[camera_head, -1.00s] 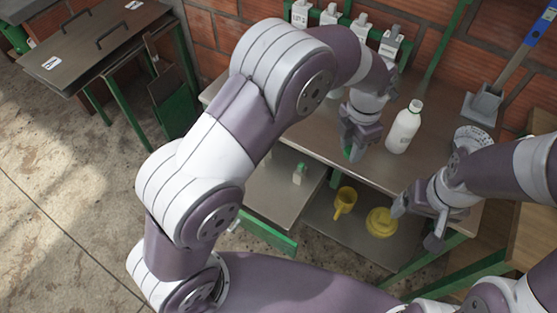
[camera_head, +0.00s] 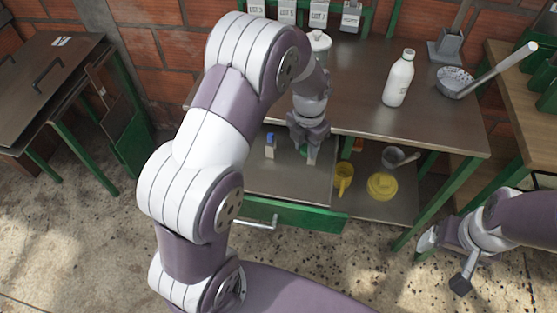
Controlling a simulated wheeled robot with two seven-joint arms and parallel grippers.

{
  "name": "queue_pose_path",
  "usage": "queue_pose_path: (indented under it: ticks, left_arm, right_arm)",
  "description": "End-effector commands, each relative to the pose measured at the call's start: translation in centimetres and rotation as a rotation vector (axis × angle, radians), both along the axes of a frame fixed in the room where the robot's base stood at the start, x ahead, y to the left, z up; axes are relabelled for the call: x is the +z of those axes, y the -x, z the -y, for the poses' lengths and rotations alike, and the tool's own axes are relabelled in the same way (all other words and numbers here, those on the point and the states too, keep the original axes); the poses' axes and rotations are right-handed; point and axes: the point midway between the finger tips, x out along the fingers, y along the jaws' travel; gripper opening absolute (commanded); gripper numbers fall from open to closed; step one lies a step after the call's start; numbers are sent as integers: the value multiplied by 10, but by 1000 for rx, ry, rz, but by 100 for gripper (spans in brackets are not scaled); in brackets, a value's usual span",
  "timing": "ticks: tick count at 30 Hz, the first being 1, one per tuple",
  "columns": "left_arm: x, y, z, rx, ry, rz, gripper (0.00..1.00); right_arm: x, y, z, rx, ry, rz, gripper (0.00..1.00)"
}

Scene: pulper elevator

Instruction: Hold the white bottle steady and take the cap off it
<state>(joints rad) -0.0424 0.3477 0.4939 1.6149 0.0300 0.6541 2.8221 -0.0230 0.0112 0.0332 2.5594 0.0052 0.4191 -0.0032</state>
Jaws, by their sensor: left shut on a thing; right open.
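The white bottle (camera_head: 398,82) stands upright on the brown table, with its pale cap (camera_head: 408,54) on top. My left gripper (camera_head: 308,157) points down in front of the table's front edge, left of the bottle and well apart from it. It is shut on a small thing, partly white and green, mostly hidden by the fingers. My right gripper (camera_head: 444,264) is open and empty, low at the right over the floor. Neither gripper touches the bottle.
A white lidded jar (camera_head: 319,45) is behind my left arm. Below are a small blue-capped bottle (camera_head: 270,147), a yellow jug (camera_head: 344,178) and a yellow lidded pot (camera_head: 382,186). The table around the bottle is mostly clear.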

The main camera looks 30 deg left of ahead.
Motion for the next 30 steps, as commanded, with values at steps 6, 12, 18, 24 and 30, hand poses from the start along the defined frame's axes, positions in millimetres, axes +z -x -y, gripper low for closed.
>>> queue_pose_path:
  ticks: [6,12,18,24,30]
  left_arm:
    - [-36,23,-54,4,0,-2,0]
    - [-50,29,-69,-1,1,-1,0]
    - [-84,30,-69,-3,0,-2,0]
    - [-85,29,-69,-3,0,0,0]
    - [-88,29,-68,-3,0,-1,46]
  right_arm:
    - [-7,0,0,0,0,0,85]
    - [-9,0,0,0,0,0,85]
    - [-16,0,0,0,0,-1,85]
    - [-14,0,0,0,0,-1,85]
    - [-15,0,0,0,0,0,85]
